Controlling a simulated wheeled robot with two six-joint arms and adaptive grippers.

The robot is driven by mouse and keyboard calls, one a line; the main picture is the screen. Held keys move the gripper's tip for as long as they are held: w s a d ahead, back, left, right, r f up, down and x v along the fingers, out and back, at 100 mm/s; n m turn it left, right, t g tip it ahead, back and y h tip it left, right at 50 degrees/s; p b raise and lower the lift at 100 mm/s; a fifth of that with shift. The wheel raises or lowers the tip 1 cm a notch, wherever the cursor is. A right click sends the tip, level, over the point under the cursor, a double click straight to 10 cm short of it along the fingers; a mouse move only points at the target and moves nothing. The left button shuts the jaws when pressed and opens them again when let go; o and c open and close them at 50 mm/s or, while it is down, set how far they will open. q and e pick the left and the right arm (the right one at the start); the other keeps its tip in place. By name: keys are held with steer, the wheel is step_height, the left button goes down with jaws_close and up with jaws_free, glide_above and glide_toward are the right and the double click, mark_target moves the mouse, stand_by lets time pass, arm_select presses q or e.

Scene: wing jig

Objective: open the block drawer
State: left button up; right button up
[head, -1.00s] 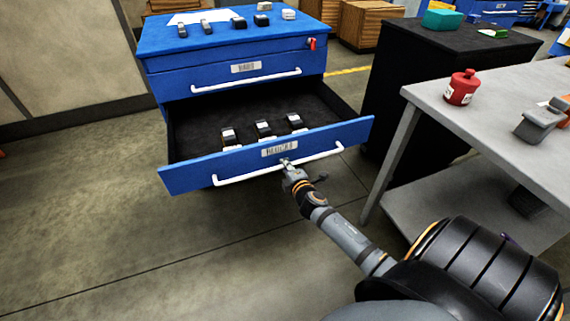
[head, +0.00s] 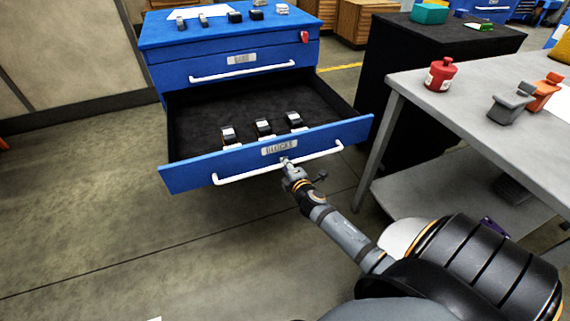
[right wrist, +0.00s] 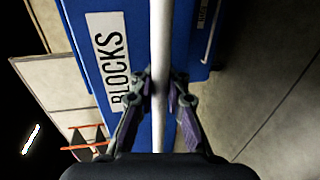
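The block drawer (head: 215,173) is the lower drawer of a blue cabinet, and it stands pulled well out. Its front bears a BLOCKS label (head: 279,147), which also shows in the right wrist view (right wrist: 108,60). A white bar handle (head: 240,177) runs along the front. Three dark blocks with pale labels (head: 264,127) sit in the drawer near its front. My right gripper (head: 287,163) is at the middle of the handle. In the right wrist view its fingers (right wrist: 160,88) are closed around the white bar. My left gripper is not in view.
A closed upper drawer (head: 235,70) is above. Several small items lie on the cabinet top (head: 230,35). A grey table (head: 450,110) with a red canister (head: 440,73) stands close on the right, beside a black cabinet (head: 395,60).

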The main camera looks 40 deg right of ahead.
steer(key=o, duration=0.5)
steer(key=shift+r, duration=0.1)
steer(key=shift+s, duration=0.15)
steer(key=v, duration=1.1)
steer(key=shift+s, duration=0.35)
steer(key=shift+a+r, duration=0.1)
